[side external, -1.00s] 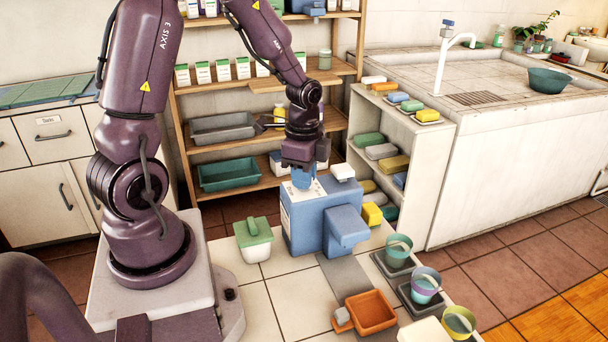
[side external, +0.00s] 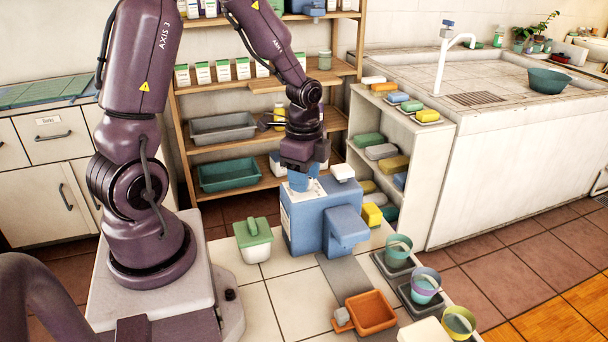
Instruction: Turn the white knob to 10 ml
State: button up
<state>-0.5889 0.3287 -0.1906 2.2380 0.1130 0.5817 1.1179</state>
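A blue dispenser box (side external: 308,222) with a pale label side stands on the tiled table, its blue spout block (side external: 347,228) facing right. A white knob-like cap (side external: 342,173) sits on its top at the back right. My gripper (side external: 301,176) points down over the top of the box, left of the white cap and apart from it. A blue piece (side external: 302,182) shows directly under my gripper, above a white plate on the box top. I cannot tell whether that piece is gripped, or whether the fingers are open. Scale marks are too small to read.
A green-lidded pot (side external: 254,240) stands left of the box. An orange tray (side external: 371,312) lies in front. Several cups, including a green one (side external: 398,249), line the right edge. A shelf of soaps (side external: 400,165) stands close behind. Bare tiles lie front left.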

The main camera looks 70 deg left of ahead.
notch_tip(320, 180, up, 13)
dwell(0.6)
dwell(0.3)
jog(key=s+d+r+n+t, duration=0.5)
jog(key=s+d+n, duration=0.3)
jog(key=d, duration=0.4)
jog(key=shift+s+d+r+n+t, duration=0.25)
jog(key=shift+s+r+n+t, duration=0.05)
jog(key=shift+r+n, duration=0.3)
